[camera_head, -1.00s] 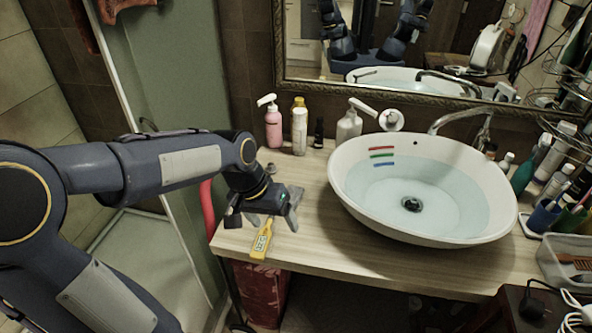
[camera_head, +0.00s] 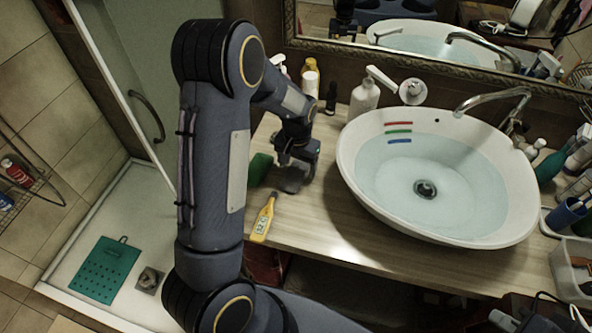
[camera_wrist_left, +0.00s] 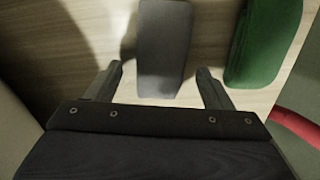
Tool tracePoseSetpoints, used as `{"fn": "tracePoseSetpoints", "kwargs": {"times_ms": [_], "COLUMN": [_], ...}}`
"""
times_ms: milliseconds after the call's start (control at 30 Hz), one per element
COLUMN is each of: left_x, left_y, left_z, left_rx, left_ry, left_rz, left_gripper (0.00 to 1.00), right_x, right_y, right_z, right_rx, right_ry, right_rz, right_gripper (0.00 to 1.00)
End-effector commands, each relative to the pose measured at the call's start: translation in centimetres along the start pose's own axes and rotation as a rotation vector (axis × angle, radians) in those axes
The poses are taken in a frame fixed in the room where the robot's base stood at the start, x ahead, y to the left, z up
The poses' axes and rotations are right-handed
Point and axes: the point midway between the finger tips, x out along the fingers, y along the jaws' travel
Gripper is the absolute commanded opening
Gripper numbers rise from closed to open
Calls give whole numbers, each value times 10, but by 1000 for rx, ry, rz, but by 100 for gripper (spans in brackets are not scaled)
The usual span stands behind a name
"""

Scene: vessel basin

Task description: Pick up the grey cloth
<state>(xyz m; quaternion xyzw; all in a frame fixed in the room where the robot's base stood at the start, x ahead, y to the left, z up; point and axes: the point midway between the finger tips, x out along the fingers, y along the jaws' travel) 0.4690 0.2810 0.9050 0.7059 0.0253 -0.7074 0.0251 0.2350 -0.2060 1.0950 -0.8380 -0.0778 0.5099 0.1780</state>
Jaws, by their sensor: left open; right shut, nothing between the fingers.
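The grey cloth (camera_wrist_left: 165,42) is a small folded strip lying flat on the wooden counter in the left wrist view. In the head view the grey cloth (camera_head: 291,181) shows just below my left gripper (camera_head: 298,160), partly hidden by it. In the left wrist view the open fingers of my left gripper (camera_wrist_left: 160,72) point at the cloth's near end, one on each side, with nothing held between them. The gap between fingers and cloth in height is hard to tell.
A green cloth (camera_head: 259,168) lies just left of the grey one. A yellow thermometer (camera_head: 264,218) lies nearer the counter's front edge. The water-filled basin (camera_head: 349,176) stands to the right. Bottles, including a white pump bottle (camera_head: 363,101), stand behind.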

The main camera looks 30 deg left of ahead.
Motion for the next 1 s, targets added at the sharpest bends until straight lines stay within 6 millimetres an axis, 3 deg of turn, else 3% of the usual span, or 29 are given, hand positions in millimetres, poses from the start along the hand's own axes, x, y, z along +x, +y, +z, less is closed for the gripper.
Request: {"fn": "tracePoseSetpoints", "kwargs": {"times_ms": [100,367,700,1000], "left_x": [10,12,12,10], "left_y": [0,0,0,0], "left_z": [0,0,0,0], "left_rx": [1,1,1,1], "left_ry": [0,2,2,3], "left_rz": [0,1,1,1], "left_gripper": [75,73,29,26], "right_x": [-2,-1,-2,-1], "right_y": [-1,-1,-1,-1], "right_z": [-1,-1,-1,-1], "right_rx": [0,0,0,0], "right_ry": [0,0,0,0], "right_rz": [0,0,0,0], "right_gripper": [0,0,0,0]}}
